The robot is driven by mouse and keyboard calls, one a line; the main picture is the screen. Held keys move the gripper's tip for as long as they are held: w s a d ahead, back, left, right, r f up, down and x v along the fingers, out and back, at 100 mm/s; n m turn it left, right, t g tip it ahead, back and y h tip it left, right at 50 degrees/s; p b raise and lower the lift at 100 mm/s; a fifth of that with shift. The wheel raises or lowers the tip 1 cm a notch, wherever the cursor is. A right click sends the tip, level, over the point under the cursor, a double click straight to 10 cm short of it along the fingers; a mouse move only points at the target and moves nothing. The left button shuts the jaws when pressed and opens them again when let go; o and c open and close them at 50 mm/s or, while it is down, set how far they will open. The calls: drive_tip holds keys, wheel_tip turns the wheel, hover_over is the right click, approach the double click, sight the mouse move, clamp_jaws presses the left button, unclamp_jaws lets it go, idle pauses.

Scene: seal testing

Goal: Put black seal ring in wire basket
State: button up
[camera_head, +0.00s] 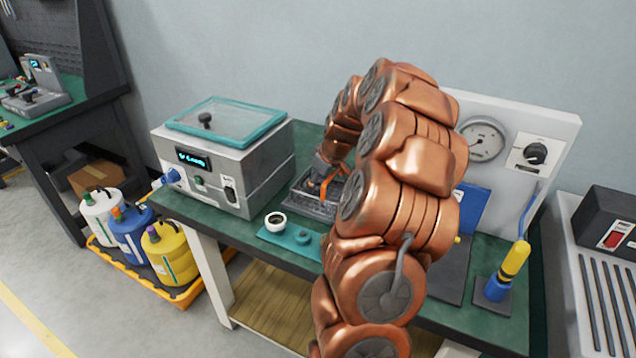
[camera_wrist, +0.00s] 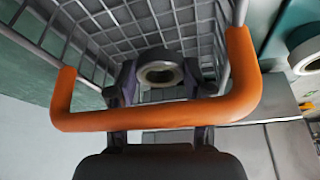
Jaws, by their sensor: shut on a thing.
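My gripper (camera_wrist: 163,88) is shut on the black seal ring (camera_wrist: 159,54), which shows between the fingertips in the wrist view as a dark ring with a paler inner face. The wire basket (camera_wrist: 110,22) is a grey mesh with an orange handle (camera_wrist: 155,119) that crosses the view in front of my fingers. The ring appears against the basket's mesh; whether it touches the mesh I cannot tell. In the head view my gripper (camera_head: 322,172) is at the basket (camera_head: 313,209) on the green bench, and my arm hides the ring and part of the basket.
A teal holder (camera_head: 278,240) with a white ring (camera_head: 276,221) and a teal ring (camera_head: 303,236) lies in front of the basket. A grey box with a clear lid (camera_head: 215,150) stands left. A gauge panel (camera_head: 530,135) and a yellow-blue tool (camera_head: 513,262) stand right.

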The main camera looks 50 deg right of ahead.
drive_tip(key=shift+f, duration=0.2)
idle(0.3)
drive_tip(key=o, duration=1.3)
drive_tip(key=shift+c, duration=0.2)
wheel_tip(320, 180, up, 10)
idle(0.5)
